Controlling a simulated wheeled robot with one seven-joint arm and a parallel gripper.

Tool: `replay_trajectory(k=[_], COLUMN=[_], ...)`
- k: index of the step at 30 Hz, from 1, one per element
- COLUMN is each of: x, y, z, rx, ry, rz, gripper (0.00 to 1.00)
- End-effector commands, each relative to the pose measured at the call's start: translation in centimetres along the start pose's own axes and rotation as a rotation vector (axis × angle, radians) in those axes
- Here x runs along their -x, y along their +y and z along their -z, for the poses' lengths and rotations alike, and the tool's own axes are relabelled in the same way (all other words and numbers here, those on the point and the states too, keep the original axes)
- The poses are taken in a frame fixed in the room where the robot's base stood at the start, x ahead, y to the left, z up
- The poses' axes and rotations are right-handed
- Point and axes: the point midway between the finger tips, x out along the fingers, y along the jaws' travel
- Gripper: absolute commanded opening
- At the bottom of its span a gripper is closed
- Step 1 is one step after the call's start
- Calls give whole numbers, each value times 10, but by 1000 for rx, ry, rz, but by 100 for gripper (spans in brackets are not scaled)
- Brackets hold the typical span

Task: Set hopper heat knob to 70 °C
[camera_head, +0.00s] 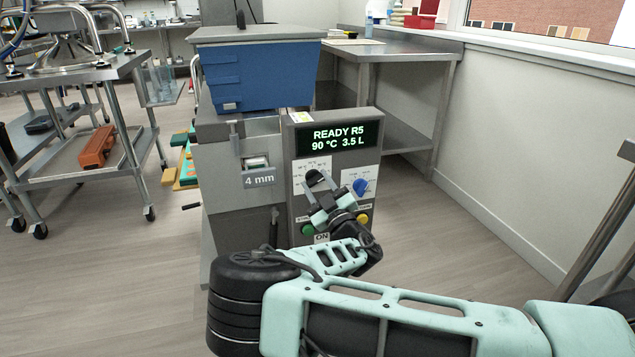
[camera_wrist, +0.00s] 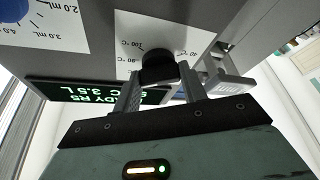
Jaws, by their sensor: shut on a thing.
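The hopper heat knob (camera_wrist: 158,70) is black and sits on a white dial plate (camera_wrist: 150,32) with temperature marks. In the wrist view, which is turned over, the fingers of my gripper (camera_wrist: 160,84) lie on both sides of the knob and are shut on it. In the head view my gripper (camera_head: 318,180) is at the left dial plate (camera_head: 311,164) and partly hides the knob. Its pointer direction cannot be told. The green-lettered display (camera_head: 338,138) reads READY R5, 90 °C, 3.5 L.
A blue knob (camera_head: 361,186) with mL marks is just right of my gripper. A green button (camera_head: 308,229) and a yellow button (camera_head: 362,219) are below. A blue hopper (camera_head: 262,75) stands above the panel. A steel table (camera_head: 390,50) is behind; floor on the right is clear.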

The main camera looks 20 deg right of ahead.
Motion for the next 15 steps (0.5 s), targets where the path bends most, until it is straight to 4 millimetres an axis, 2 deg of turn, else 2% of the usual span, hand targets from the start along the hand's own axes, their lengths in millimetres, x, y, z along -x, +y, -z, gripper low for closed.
replay_trajectory(k=[15], x=[-1], y=[5], z=[3], rx=[456], ry=[-1], rz=[190], gripper=[19])
